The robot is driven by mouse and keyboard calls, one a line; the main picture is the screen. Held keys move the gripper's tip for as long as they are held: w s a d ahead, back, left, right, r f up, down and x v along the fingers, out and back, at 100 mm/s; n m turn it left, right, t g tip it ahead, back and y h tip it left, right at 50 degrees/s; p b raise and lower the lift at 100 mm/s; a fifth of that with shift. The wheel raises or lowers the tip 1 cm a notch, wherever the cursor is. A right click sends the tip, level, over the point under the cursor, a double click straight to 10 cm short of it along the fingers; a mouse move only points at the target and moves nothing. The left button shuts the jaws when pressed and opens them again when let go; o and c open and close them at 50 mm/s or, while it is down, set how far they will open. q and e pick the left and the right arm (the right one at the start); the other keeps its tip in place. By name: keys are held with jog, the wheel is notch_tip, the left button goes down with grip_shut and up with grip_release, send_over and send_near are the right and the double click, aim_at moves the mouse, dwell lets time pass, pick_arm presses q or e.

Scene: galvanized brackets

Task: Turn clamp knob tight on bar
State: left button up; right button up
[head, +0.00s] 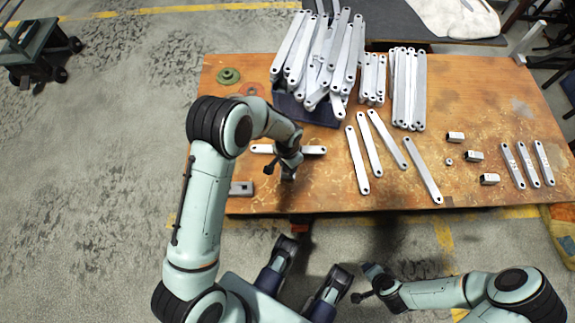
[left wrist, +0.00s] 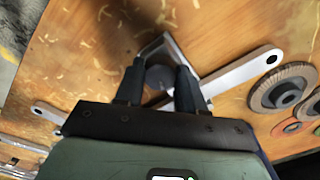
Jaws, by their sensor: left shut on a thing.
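A flat light-grey bar (head: 314,150) with holes lies on the wooden table, partly covered by my left gripper (head: 289,174). In the left wrist view the bar (left wrist: 243,76) runs across behind the gripper. A metal clamp frame (left wrist: 170,42) stands around the middle of the bar. A round grey knob (left wrist: 160,77) sits between the fingers of my left gripper (left wrist: 159,84), which is shut on it. How far the clamp presses on the bar is hidden. My right gripper (head: 372,277) is off the front of the table; its fingers are too unclear to judge.
A large pile of bars (head: 325,50) lies in a dark tray behind. Loose bars (head: 357,160) and small metal blocks (head: 489,179) lie to the right. A green disc (head: 228,75) is at the back left. A metal block (head: 241,188) lies near the front left edge.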

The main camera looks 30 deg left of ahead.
pick_arm(q)
jog(key=m, duration=0.6)
jog(key=shift+a, duration=0.1)
jog(key=m, duration=0.3)
jog(key=shift+r+m+p, duration=0.1)
jog(key=shift+m+p, duration=0.2)
jog(key=shift+p, duration=0.1)
jog(key=m, duration=0.3)
jog(key=shift+m, duration=0.3)
jog(key=o, duration=1)
jog(key=shift+c, duration=0.2)
